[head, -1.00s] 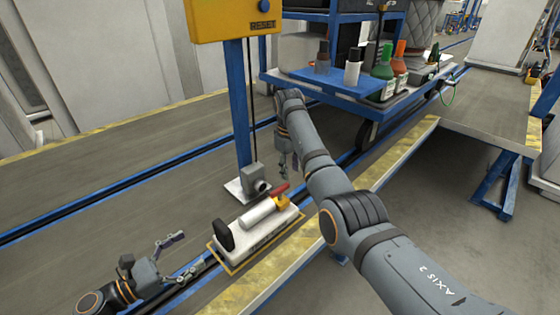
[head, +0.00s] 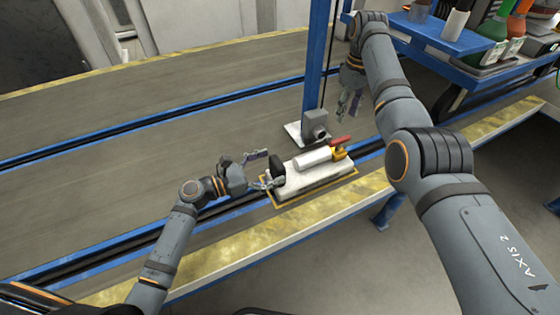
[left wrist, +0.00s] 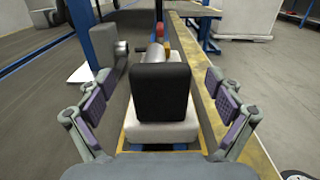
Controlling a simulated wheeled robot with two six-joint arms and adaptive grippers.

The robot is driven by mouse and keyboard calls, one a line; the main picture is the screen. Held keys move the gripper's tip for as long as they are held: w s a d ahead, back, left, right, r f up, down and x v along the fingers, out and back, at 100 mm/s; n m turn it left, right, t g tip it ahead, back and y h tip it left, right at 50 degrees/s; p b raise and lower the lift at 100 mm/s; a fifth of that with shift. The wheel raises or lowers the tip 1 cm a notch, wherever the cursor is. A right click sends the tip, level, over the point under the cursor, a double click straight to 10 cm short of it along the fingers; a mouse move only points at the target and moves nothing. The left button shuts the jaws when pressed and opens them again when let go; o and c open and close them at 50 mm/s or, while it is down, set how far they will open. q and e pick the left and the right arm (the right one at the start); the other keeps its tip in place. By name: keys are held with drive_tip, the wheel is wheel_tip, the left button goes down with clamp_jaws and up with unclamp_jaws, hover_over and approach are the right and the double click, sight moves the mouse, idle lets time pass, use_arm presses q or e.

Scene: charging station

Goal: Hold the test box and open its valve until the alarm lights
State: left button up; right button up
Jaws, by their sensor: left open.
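The test box (head: 312,182) is a white block with a pale cylinder, lying inside a yellow outline on the walkway. Its valve (head: 339,148), yellow with a red handle, is on the right end. A black grip (head: 276,166) stands upright on the left end; it also shows in the left wrist view (left wrist: 160,92). My left gripper (head: 271,169) is open at that end, its fingers either side of the black grip with gaps visible in the left wrist view. My right gripper (head: 347,106) hangs above and behind the valve, apart from it, with its fingers seemingly spread.
A grey unit with a round opening (head: 316,123) sits at the foot of a blue post (head: 318,65), just behind the box. A blue cart (head: 440,36) with bottles stands at the back right. The floor left of the post is clear.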

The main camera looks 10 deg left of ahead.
use_arm(q)
drive_tip(key=shift+x, duration=1.25)
drive_tip(key=shift+c, duration=0.2)
drive_tip(key=c, duration=1.5)
use_arm(e)
drive_tip(key=shift+o, duration=0.2)
